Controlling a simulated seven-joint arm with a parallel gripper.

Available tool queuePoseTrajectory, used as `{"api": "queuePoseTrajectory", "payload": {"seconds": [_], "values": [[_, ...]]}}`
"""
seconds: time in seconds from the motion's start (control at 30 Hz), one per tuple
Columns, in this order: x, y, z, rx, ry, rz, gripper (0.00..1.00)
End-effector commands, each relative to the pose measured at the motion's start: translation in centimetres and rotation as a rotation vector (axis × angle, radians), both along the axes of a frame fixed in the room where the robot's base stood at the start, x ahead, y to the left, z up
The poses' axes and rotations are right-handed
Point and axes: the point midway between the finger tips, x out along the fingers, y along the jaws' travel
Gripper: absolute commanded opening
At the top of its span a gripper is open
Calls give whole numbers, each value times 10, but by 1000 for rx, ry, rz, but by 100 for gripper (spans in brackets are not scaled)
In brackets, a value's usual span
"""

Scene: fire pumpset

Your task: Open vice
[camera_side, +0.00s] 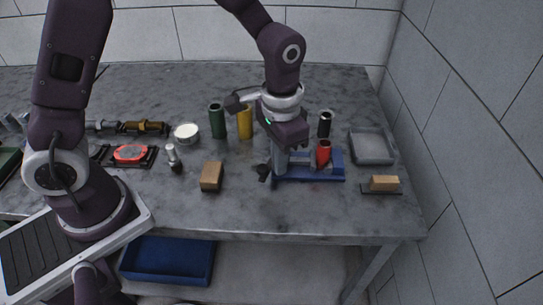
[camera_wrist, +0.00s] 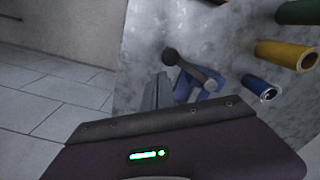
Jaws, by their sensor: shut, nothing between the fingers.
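The blue vice (camera_side: 322,179) sits on the right part of the workbench, with its dark handle (camera_side: 263,171) at its left end. A red cylinder (camera_side: 323,153) stands at the vice; I cannot tell whether the jaws clamp it. My gripper (camera_side: 279,178) points down at the vice's left end, close to the handle, shut and empty. In the wrist view the blue vice (camera_wrist: 184,88) is partly hidden behind the dark handle (camera_wrist: 195,70), and my shut fingers (camera_wrist: 157,92) are just left of it. I cannot tell whether they touch the handle.
Green (camera_side: 217,121), yellow (camera_side: 245,123) and black (camera_side: 325,123) cylinders stand behind. A grey tray (camera_side: 389,158) and a tan block (camera_side: 384,183) lie to the right. A brown block (camera_side: 211,176) lies to the left. The bench front is clear.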

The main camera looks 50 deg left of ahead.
Motion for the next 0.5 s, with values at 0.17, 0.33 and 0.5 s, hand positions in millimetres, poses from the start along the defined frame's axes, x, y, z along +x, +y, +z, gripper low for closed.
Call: {"api": "queuePoseTrajectory", "payload": {"seconds": [0.17, 0.33, 0.5], "values": [[0, 0, -6, 0, 1, 0, 0], [0, 0, -11, 0, 1, 0, 0], [0, 0, -16, 0, 1, 0, 0]]}}
